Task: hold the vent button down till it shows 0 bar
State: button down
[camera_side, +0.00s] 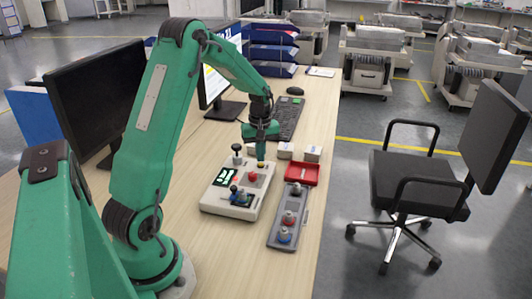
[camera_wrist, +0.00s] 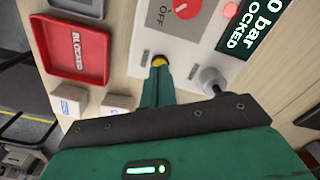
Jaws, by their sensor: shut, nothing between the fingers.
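The white control box (camera_side: 212,203) stands on the desk in the side view. The yellow button (camera_wrist: 158,60) sits on it in the wrist view, and I take it as the vent button. My gripper (camera_wrist: 159,68) is shut and empty, pointing down with its tips at the button. They look to be touching it, but I cannot tell how far it is pressed. The dark display (camera_wrist: 258,30) shows "0 bar" above "LOCKED" in the wrist view; it is cut by the frame edge, so a digit in front could be out of sight.
A red knob (camera_wrist: 186,6) marked OFF and a grey-capped post (camera_wrist: 212,78) stand close by the button. A red tray (camera_wrist: 72,50) and small white boxes (camera_wrist: 120,103) lie beside the box. A grey tray (camera_side: 274,238) holds more knobs. The front desk is clear.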

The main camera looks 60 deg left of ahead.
jog(key=shift+r, duration=2.25)
jog(key=shift+d+r, duration=0.1)
jog(key=shift+d+r, duration=0.2)
jog(key=s+d+r+m+t, duration=0.1)
jog(key=s+d+r+m, duration=0.1)
jog(key=d+r+m, duration=0.4)
jog(key=s+d+r+m+t, duration=0.2)
jog(key=s+d+r+m, duration=0.1)
jog(key=s+d, duration=0.5)
jog(key=s+d+r+m+t, duration=0.2)
jog(key=s+d+r+m, duration=0.2)
jog(key=s+d+m, duration=0.2)
jog(key=s+d, duration=0.2)
jog(key=d, duration=0.1)
jog(key=shift+d+r+t, duration=0.25)
jog(key=shift+d+t, duration=0.05)
jog(key=shift+d, duration=0.05)
jog(key=c, duration=2.1)
grip_release()
